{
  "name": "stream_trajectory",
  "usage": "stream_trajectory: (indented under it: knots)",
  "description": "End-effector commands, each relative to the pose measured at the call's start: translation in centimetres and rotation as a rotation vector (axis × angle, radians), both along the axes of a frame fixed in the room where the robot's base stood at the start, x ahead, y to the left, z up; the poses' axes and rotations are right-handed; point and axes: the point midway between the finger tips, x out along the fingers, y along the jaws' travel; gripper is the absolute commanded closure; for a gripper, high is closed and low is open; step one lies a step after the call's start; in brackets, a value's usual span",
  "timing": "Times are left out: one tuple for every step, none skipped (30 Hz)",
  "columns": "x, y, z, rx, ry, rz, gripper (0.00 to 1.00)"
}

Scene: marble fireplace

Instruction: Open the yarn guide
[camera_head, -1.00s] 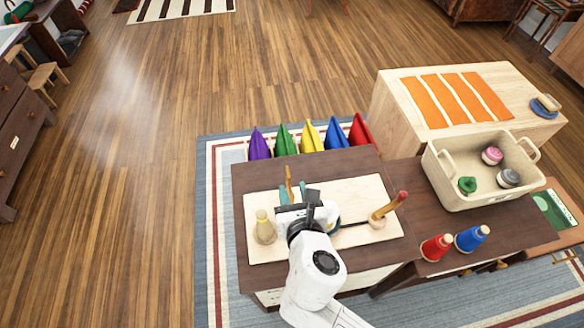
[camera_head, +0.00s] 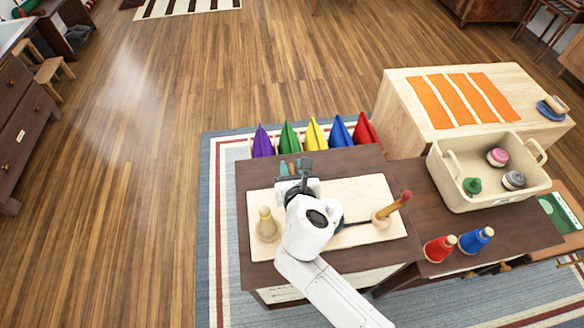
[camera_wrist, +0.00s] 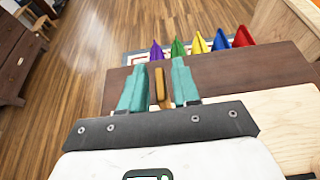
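A pale wooden board (camera_head: 355,195) lies on the dark cabinet top. A narrow upright orange-brown wooden piece (camera_wrist: 158,86), perhaps the yarn guide, stands near the board's far edge. In the wrist view my gripper (camera_wrist: 160,72) has its two teal fingers on either side of this piece, with narrow gaps showing, so the fingers look open around it. In the head view my gripper (camera_head: 291,168) is over the board's far left part, and my white wrist hides some of the board. A wooden handle (camera_head: 396,206) with a red tip leans at the board's right.
A pale yarn cone (camera_head: 267,225) stands left of my wrist. Red (camera_head: 439,248) and blue (camera_head: 476,239) cones stand at right. A cream bin (camera_head: 485,185) holds yarn balls. Several coloured pointed folds (camera_head: 312,136) line the cabinet's far side. Open floor lies left.

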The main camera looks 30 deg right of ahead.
Motion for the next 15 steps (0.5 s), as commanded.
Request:
stream_trajectory:
  knots:
    - [-0.01, 0.0, 0.0, 0.0, 0.0, 0.0, 0.74]
    - [-0.02, 0.01, 0.01, 0.0, 0.0, 0.0, 0.77]
    - [-0.02, 0.01, 0.0, 0.0, 0.0, 0.0, 0.81]
    - [-0.01, 0.02, 0.01, 0.0, 0.0, 0.0, 0.84]
    - [-0.02, 0.01, 0.0, 0.0, 0.0, 0.0, 0.87]
    - [-0.02, 0.02, 0.0, 0.0, 0.0, 0.0, 0.91]
    - [-0.03, 0.02, 0.0, 0.0, 0.0, 0.0, 0.94]
    - [-0.03, 0.02, 0.0, 0.0, 0.0, 0.0, 0.96]
    - [-0.03, 0.02, 0.0, 0.0, 0.0, 0.0, 1.0]
    - [-0.03, 0.02, 0.0, 0.0, 0.0, 0.0, 1.0]
    - [-0.03, 0.02, 0.0, 0.0, 0.0, 0.0, 1.0]
    - [-0.03, 0.02, 0.0, 0.0, 0.0, 0.0, 1.0]
    - [-0.03, 0.02, 0.0, 0.0, 0.0, 0.0, 1.0]
    - [-0.03, 0.02, 0.0, 0.0, 0.0, 0.0, 1.0]
    - [-0.04, 0.02, 0.01, 0.0, 0.0, 0.0, 1.0]
